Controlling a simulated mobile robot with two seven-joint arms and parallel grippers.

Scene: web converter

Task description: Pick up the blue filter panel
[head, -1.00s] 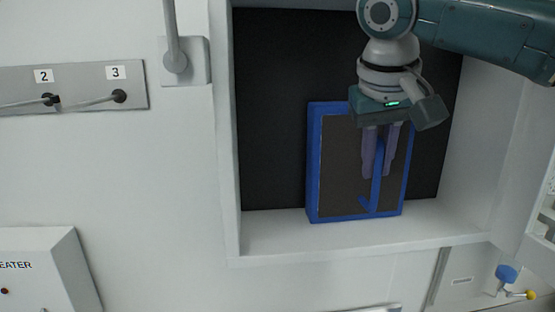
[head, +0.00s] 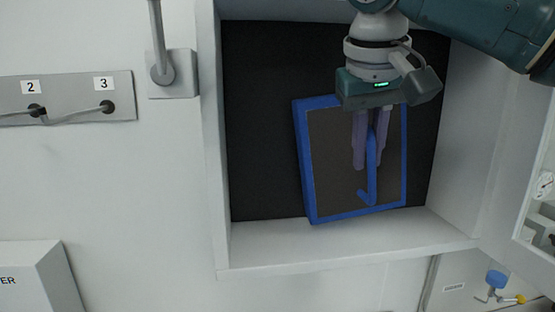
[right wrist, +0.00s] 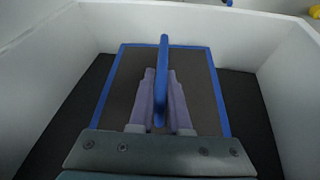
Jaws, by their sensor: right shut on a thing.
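The blue filter panel (head: 335,170) has a blue frame, a dark grey face and a blue upright handle (head: 372,165). It is inside a white wall recess and leans slightly, its lower left corner lowest near the recess floor. My right gripper (head: 368,160) comes from above with its purple fingers on both sides of the handle, shut on it. In the right wrist view the handle (right wrist: 162,70) stands between the two fingers, with the panel face (right wrist: 205,90) behind. My left gripper is not in view.
A plate with hooks numbered 2 and 3 (head: 70,97) is on the wall at left. An open door (head: 530,215) is at right, with a blue knob (head: 497,279) below it.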

